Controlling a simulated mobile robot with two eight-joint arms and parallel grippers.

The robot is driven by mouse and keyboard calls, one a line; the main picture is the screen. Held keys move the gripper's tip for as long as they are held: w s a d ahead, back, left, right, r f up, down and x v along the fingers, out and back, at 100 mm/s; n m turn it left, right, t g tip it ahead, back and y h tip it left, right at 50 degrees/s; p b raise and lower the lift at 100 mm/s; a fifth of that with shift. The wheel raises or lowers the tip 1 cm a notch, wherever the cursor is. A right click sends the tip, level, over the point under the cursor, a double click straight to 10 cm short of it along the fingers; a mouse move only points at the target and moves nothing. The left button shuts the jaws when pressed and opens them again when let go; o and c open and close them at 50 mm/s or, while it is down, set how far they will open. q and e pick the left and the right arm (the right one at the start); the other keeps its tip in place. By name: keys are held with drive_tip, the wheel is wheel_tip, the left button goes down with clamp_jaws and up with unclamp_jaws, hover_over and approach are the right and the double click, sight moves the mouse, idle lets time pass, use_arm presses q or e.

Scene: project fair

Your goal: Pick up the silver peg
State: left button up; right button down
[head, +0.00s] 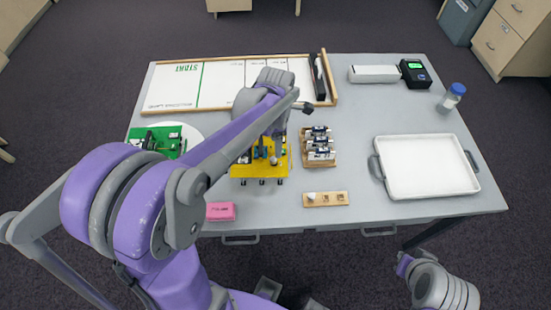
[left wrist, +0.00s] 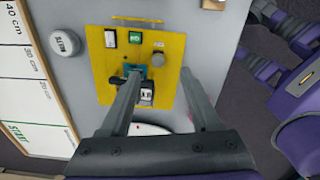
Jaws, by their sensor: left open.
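A grey, round-topped piece on the yellow board (head: 243,170) may be the silver peg (left wrist: 158,57); it also shows at the board's near right part in the head view (head: 273,160). I cannot tell for sure that it is a peg. My left gripper (left wrist: 158,86) is open and empty over the board. In the left wrist view, the grey piece appears just beyond the gap between the fingertips. A finger covers part of a blue spot and a black switch. My arm hides part of the board in the head view.
A wooden block (head: 340,199) holds small parts, one pale and pointed. A rack of small cylinders (head: 319,158) stands right of the board. A pink block (head: 220,212) lies near the front edge. A white tray (head: 430,188) is at right.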

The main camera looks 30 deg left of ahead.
sight(273, 159)
use_arm(q)
wheel_tip(273, 159, down, 3)
drive_tip(key=f, duration=0.3)
drive_tip(key=a+f, duration=0.1)
drive_tip(key=f, duration=0.1)
drive_tip(key=shift+s, duration=0.1)
clamp_jaws()
